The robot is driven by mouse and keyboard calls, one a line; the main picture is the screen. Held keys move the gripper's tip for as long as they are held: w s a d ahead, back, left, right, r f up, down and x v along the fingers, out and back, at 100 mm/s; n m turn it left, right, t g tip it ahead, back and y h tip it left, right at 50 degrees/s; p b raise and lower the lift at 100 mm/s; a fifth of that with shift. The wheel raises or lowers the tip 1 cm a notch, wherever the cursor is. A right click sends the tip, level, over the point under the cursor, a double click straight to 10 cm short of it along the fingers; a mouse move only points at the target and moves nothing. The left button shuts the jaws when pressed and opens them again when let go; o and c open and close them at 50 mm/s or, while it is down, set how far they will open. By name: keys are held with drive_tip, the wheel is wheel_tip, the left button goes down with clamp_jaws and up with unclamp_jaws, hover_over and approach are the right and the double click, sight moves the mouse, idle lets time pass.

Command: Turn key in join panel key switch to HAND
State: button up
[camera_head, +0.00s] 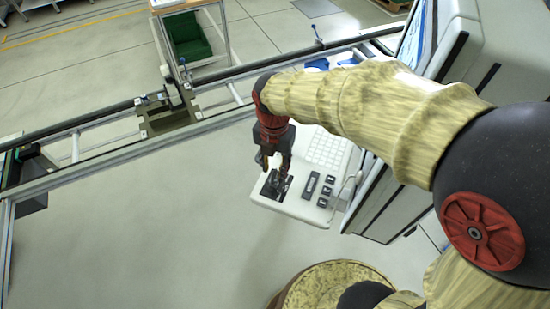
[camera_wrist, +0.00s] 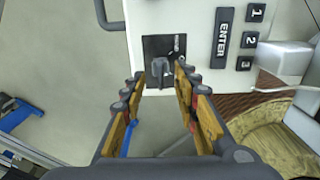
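The light grey join panel (camera_head: 318,213) juts out below my arm. Its key switch has a black square plate (camera_wrist: 153,45) with small white lettering that is too small to read. A dark grey key (camera_wrist: 161,74) sticks out at the plate's lower edge. My gripper (camera_wrist: 160,76) is open, with one finger to the left of the key and one to the right. The right fingertip is closer to the key; I cannot tell if it touches. In the head view my gripper (camera_head: 279,180) points down over the black plate (camera_head: 266,189) and hides the key.
Beside the switch are a long ENTER key (camera_wrist: 222,36) and black keys marked 1, 2 and 3 (camera_wrist: 250,39). A keypad (camera_head: 328,149) lies behind. A tall grey cabinet (camera_head: 480,75) stands right, an aluminium rail (camera_head: 110,153) left. A round wooden-looking surface (camera_wrist: 272,144) shows lower right.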

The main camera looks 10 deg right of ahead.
sight(274, 175)
drive_tip(key=shift+f, duration=1.8)
drive_tip(key=shift+c, duration=0.2)
clamp_jaws()
